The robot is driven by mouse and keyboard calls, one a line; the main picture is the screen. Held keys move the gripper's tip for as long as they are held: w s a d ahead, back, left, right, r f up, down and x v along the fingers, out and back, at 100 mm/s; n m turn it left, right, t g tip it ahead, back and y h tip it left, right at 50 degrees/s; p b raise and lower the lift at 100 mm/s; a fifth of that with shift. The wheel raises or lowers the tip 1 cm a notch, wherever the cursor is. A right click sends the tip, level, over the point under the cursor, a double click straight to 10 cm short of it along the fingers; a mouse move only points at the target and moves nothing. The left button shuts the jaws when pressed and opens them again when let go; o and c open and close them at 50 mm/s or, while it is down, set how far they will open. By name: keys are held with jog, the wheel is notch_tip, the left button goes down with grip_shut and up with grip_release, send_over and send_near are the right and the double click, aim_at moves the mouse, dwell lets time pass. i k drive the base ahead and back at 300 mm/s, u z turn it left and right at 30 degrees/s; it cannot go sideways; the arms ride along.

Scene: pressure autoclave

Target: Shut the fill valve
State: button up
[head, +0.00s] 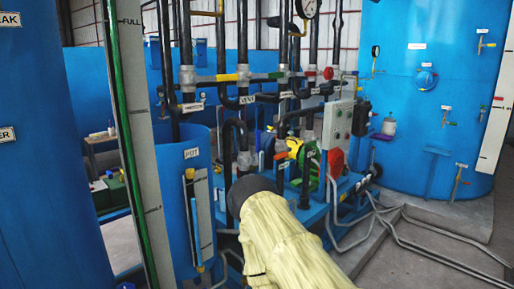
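A row of coloured valve handles sits on the pipework in the middle of the head view: a yellow handle (227,77), a green handle (278,75) and a red handle (311,73). Small white labels hang below them; one reads VENT (247,98), and the others are too small to read surely. Lower down are an orange-yellow handle (295,148) and a green part (312,166). I cannot tell which of these is the fill valve, or its position. My yellow-sleeved arm reaches up from the bottom centre, ending in a dark rounded link; my gripper's fingers do not show.
A blue POT tank (172,172) stands left of my arm, behind a tall level gauge (147,150). A grey control box (338,124) stands right of the pipes. A large blue tank (420,60) is at the right. Grey conduits (430,250) cross the floor at the lower right.

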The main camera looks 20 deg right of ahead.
aim_at(258, 133)
jog(key=z, duration=0.05)
jog(key=k, duration=1.05)
jog(key=z, duration=0.8)
jog(key=i, duration=1.5)
jog(key=u, duration=0.85)
